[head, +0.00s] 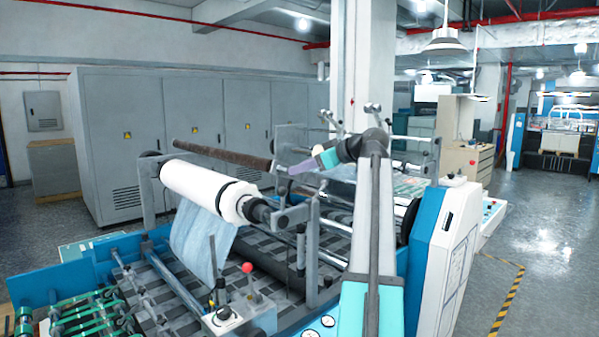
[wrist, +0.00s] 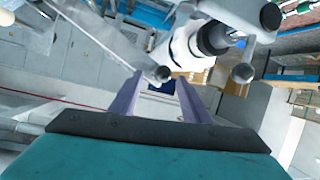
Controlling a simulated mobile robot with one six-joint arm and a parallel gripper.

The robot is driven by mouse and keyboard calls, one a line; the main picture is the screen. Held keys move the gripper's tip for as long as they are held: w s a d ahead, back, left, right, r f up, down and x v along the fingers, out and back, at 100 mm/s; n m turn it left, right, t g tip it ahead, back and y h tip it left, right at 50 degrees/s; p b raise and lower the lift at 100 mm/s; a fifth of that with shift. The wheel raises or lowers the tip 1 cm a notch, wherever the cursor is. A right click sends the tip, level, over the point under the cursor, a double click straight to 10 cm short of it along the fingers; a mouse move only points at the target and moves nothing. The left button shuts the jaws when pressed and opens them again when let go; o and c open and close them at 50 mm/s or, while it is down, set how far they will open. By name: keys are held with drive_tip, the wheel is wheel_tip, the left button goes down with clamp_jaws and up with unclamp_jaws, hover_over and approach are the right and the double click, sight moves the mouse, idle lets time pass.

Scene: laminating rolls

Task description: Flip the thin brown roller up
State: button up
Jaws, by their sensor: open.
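The thin brown roller (head: 222,156) is a long dark brown bar in the head view, behind the thick white roll. It slopes down to the right, and its right end runs behind my gripper's area, where I cannot make it out clearly. My gripper (head: 302,166), with pale purple fingers, is above the machine near that right part; I cannot tell whether it touches the bar. I cannot identify the brown roller in the wrist view.
A white roll (head: 200,188) with a black hub sits in front; it also shows in the wrist view (wrist: 183,47). Upright metal brackets (head: 312,235) and bars surround my gripper. A red-knobbed lever (head: 248,268) stands in front. Grey cabinets (head: 145,140) stand behind. The floor at right is clear.

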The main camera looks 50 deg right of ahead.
drive_tip(key=b+v, duration=0.3)
drive_tip(key=v, duration=0.8)
drive_tip(key=shift+s+r+b, duration=0.15)
drive_tip(key=shift+s+b, duration=0.05)
drive_tip(key=shift+b, duration=0.15)
